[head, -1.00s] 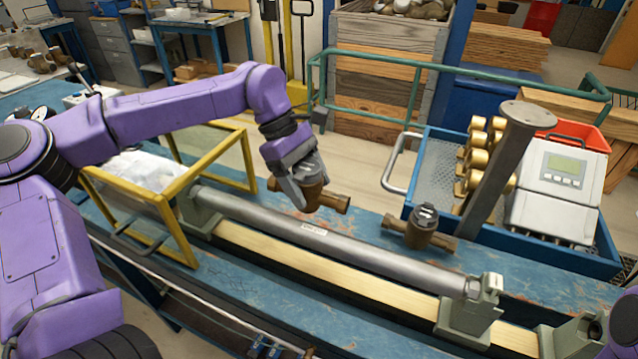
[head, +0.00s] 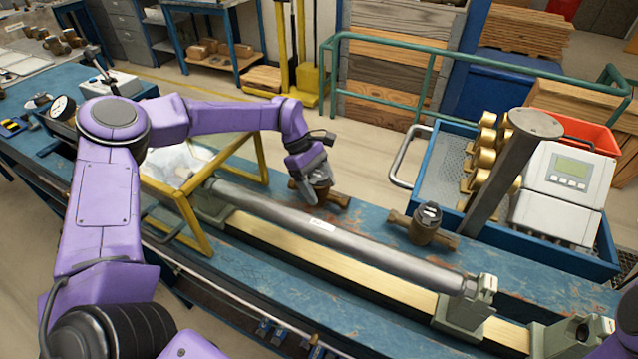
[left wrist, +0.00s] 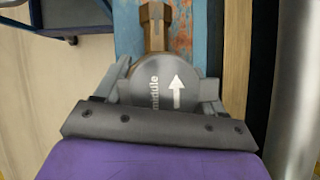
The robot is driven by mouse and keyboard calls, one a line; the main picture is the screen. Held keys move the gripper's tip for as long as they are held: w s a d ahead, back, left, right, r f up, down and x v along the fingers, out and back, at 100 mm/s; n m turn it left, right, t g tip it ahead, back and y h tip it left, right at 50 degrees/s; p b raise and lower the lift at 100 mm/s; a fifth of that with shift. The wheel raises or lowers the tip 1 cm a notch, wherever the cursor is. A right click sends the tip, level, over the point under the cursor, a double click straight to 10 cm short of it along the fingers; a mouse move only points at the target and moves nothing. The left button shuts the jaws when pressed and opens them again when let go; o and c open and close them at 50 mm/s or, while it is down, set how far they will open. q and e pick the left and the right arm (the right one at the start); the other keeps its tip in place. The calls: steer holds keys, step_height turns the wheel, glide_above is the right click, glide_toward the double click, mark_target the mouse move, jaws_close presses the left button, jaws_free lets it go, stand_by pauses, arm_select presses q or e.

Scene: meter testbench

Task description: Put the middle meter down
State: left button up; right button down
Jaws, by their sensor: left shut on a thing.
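My left gripper (head: 318,183) is shut on the middle meter (head: 336,196), a brown-bronze body with a round grey lid. It is at the back edge of the blue bench, behind the long grey pipe; I cannot tell whether its underside touches the bench top. In the left wrist view the meter (left wrist: 163,84) sits between the fingers, and its lid shows an arrow and partly hidden lettering. A similar bronze meter (head: 426,224) stands upright on the bench to the right. My right gripper is not in view.
The grey pipe (head: 350,242) runs along the bench (head: 372,218) between clamps. A yellow-framed guard (head: 190,215) stands left of the gripper. A blue tray (head: 560,244) with brass fittings and a white display box (head: 568,180) is at right, beside a grey post (head: 500,165).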

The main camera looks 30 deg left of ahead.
arm_select(q)
steer(key=o, duration=1.7)
steer(key=shift+f, duration=0.15)
steer(key=shift+c, duration=0.2)
steer(key=shift+r, duration=0.35)
steer(key=b+v, duration=0.2)
steer(key=v, duration=0.9)
steer(key=shift+a+r, duration=0.2)
steer(key=shift+r, duration=0.1)
